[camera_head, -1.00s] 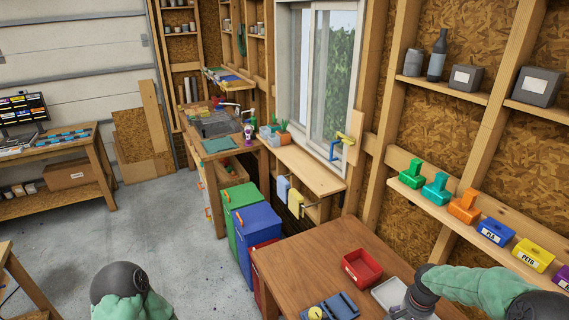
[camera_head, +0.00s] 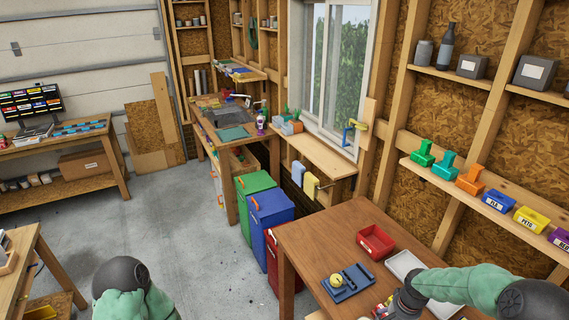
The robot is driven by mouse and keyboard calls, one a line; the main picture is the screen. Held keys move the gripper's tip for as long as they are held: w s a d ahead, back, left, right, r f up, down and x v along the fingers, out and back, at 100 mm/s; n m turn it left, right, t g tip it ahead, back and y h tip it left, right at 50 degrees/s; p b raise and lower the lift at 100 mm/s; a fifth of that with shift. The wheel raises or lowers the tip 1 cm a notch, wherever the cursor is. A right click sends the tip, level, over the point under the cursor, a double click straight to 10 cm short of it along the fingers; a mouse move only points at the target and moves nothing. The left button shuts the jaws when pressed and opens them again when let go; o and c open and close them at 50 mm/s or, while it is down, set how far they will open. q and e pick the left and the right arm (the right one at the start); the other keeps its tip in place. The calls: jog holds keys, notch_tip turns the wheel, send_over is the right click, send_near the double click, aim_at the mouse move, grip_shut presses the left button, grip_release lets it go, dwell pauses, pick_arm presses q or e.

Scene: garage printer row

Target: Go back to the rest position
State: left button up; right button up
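My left arm comes in at the bottom left, with a black joint and a green sleeve; its gripper is outside the picture. My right arm reaches in from the lower right over the brown table (camera_head: 335,232). Its dark gripper (camera_head: 386,306) points left and down near the bottom edge, and its fingers are too small and cut off to read. Small coloured bits show beside it, and I cannot tell whether it touches them. A red tray (camera_head: 375,242), a blue holder (camera_head: 348,284) with a yellow round piece, and a pale tray (camera_head: 404,264) lie on the table.
Green (camera_head: 255,182) and blue (camera_head: 271,212) bins stand left of the table. A wooden bench (camera_head: 28,250) edge is close at the lower left. Grey floor (camera_head: 180,220) between is open. A wall shelf (camera_head: 455,190) with coloured parts and labelled boxes runs along the right.

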jog(key=s+a+f+n+y, duration=0.2)
jog(key=s+a+f, duration=0.2)
jog(key=a+f, duration=0.5)
jog(key=s+a+f+n+y, duration=0.1)
jog(key=s+a+f+n, duration=0.3)
jog(key=s+a, duration=1.1)
notch_tip(320, 180, down, 17)
jog(key=m+b, duration=0.1)
jog(key=b, duration=1.5)
jog(key=shift+w+d, duration=0.3)
